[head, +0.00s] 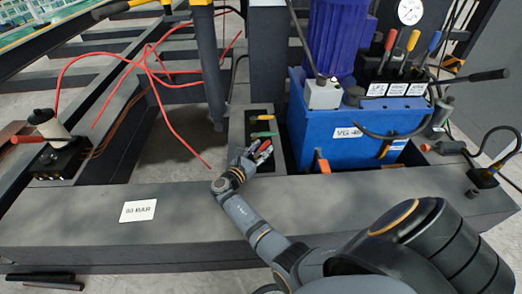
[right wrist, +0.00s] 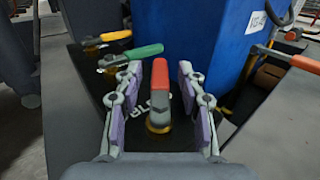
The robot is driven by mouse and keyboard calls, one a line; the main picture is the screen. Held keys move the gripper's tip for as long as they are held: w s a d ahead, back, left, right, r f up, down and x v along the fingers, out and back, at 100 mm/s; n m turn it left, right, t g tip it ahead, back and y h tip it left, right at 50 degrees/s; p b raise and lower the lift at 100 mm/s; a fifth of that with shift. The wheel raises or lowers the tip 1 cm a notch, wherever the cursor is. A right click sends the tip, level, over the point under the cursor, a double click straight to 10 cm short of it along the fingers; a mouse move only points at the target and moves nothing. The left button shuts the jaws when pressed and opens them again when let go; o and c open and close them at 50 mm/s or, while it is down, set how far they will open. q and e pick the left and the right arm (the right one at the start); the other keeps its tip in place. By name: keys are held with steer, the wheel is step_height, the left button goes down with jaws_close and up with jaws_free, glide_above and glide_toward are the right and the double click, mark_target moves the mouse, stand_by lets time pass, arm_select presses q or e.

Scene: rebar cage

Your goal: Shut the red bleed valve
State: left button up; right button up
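The red bleed valve (right wrist: 160,84) has a red lever above a brass-coloured base; lettering beginning "BL" shows on the black panel beside it. In the head view the red lever (head: 265,146) is small and partly hidden by my gripper. My right gripper (right wrist: 158,100) is open, with one purple-padded finger on each side of the red lever. Gaps show between the lever and both pads. The right gripper also shows in the head view (head: 257,154), over the valve panel. My left gripper is not in view.
A green-handled valve (right wrist: 143,51) and a yellow-handled valve (right wrist: 115,36) stand just beyond the red one. The blue power unit (head: 343,128) stands close to the right. An orange lever (right wrist: 303,63) juts out at right. Red hoses (head: 150,75) lie at left.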

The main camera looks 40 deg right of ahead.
mark_target(261, 149)
step_height(261, 149, up, 10)
steer(key=shift+f, duration=0.15)
steer(key=shift+c, duration=0.3)
